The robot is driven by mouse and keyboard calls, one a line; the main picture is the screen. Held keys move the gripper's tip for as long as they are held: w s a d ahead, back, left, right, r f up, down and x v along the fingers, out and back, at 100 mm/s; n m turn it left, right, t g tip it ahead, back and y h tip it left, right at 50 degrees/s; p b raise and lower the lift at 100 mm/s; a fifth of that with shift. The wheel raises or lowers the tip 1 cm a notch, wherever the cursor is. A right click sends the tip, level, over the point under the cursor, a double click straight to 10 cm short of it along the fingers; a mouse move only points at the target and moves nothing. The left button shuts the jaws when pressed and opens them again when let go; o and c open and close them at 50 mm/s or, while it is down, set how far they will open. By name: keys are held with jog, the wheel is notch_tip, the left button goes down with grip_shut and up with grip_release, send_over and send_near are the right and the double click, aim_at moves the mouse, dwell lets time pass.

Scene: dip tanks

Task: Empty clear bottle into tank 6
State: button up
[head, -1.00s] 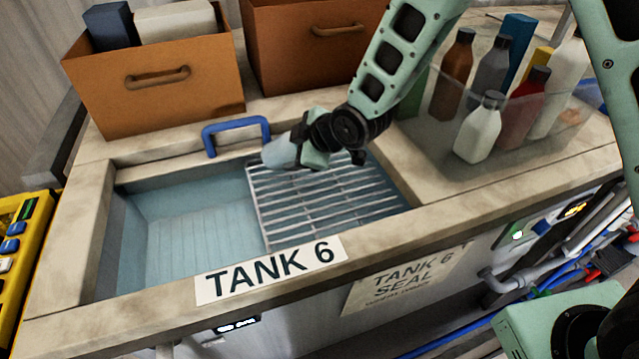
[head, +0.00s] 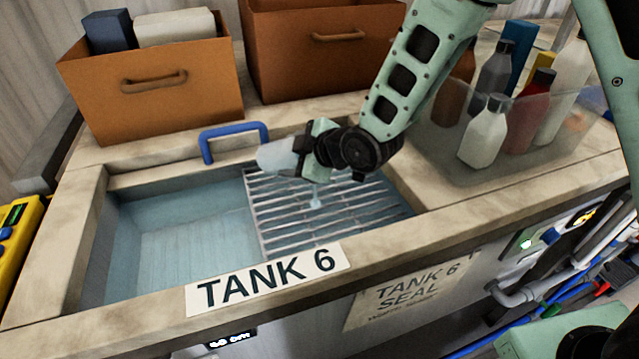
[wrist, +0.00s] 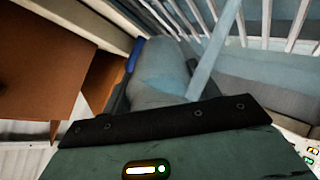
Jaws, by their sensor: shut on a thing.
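My gripper (head: 308,150) is shut on the clear bottle (head: 278,156) above tank 6 (head: 180,235), near its back edge. The bottle lies tipped over, one end poking out to the left of the jaws; its other end is hidden by my gripper. In the wrist view the translucent bottle (wrist: 160,78) fills the space before the jaws. A pale stream (wrist: 218,50) runs beside it towards the rack. In the head view a pale streak (head: 315,198) shows below my gripper on the metal rack (head: 330,225). The tank carries a "TANK 6" label (head: 268,281).
A blue handle (head: 234,131) stands on the tank's back rim. Two brown boxes (head: 165,90) stand behind. A clear bin (head: 520,165) of several bottles is at right. The tank's left half is uncovered, with pale blue liquid or floor showing.

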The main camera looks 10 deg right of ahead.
jog(key=shift+r+t+y+b, duration=0.3)
jog(key=shift+t+b, duration=0.1)
jog(key=shift+b, duration=0.2)
jog(key=shift+r+t+y+b, duration=0.3)
jog(key=shift+t+y+b, duration=0.3)
jog(key=shift+b, duration=1.95)
jog(key=shift+s+d+r+t+y+b, duration=0.35)
jog(key=shift+s+t+y+b, duration=0.2)
jog(key=shift+b, duration=1.9)
jog(key=shift+d+r+t+y+b, duration=0.15)
jog(key=shift+r+t+y+b, duration=0.4)
jog(key=shift+b, duration=2.15)
jog(key=shift+s+d+r+t+y+b, duration=0.1)
jog(key=shift+r+t+y+b, duration=0.3)
jog(key=shift+b, duration=0.6)
jog(key=shift+s+d+r+t+y+b, duration=0.15)
jog(key=shift+r+t+b, duration=0.35)
jog(key=shift+b, duration=0.5)
jog(key=shift+s+r+t+y+b, duration=0.1)
jog(key=shift+r+t+y+b, duration=0.25)
jog(key=shift+r+b, duration=0.5)
jog(key=shift+r+t+y+b, duration=0.15)
jog(key=shift+r+y+b, duration=0.25)
jog(key=shift+r+b, duration=0.45)
jog(key=shift+r, duration=0.2)
